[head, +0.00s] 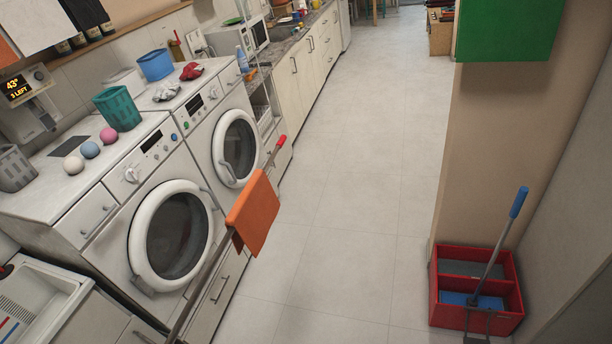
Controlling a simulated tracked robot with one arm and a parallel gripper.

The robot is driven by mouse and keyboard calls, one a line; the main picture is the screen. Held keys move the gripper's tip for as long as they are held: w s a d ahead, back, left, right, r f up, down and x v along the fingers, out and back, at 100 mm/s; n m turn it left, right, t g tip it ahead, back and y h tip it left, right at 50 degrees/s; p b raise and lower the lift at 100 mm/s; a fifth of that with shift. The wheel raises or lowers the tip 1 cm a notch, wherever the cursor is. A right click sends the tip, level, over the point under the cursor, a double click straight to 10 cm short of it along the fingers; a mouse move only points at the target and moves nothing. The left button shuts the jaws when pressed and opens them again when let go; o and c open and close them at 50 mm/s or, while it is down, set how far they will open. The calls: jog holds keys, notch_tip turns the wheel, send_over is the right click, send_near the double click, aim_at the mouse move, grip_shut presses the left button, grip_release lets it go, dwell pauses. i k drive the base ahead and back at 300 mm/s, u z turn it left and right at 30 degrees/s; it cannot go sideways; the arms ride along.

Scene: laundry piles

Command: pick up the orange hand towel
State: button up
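The orange hand towel (255,212) hangs folded over a thin grey rail in the middle of the head view, in front of the white washing machines. Its larger flap hangs on the right side of the rail, and a smaller darker part shows below on the left. The rail (208,268) runs slantwise from the bottom edge up to a red end cap (281,142). I cannot make out my gripper in this view, so its place relative to the towel does not show.
Two front-loading machines (150,215) stand left, with a teal basket (117,108), blue tub (156,65) and several balls on top. A red crate (434,292) with a blue-handled tool (518,202) stands right by the wall. The tiled floor between is clear.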

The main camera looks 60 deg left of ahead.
aim_at(255, 209)
jog(key=z, duration=1.4)
jog(key=i, duration=0.9)
jog(key=u, duration=3.25)
jog(key=i, duration=1)
jog(key=z, duration=0.1)
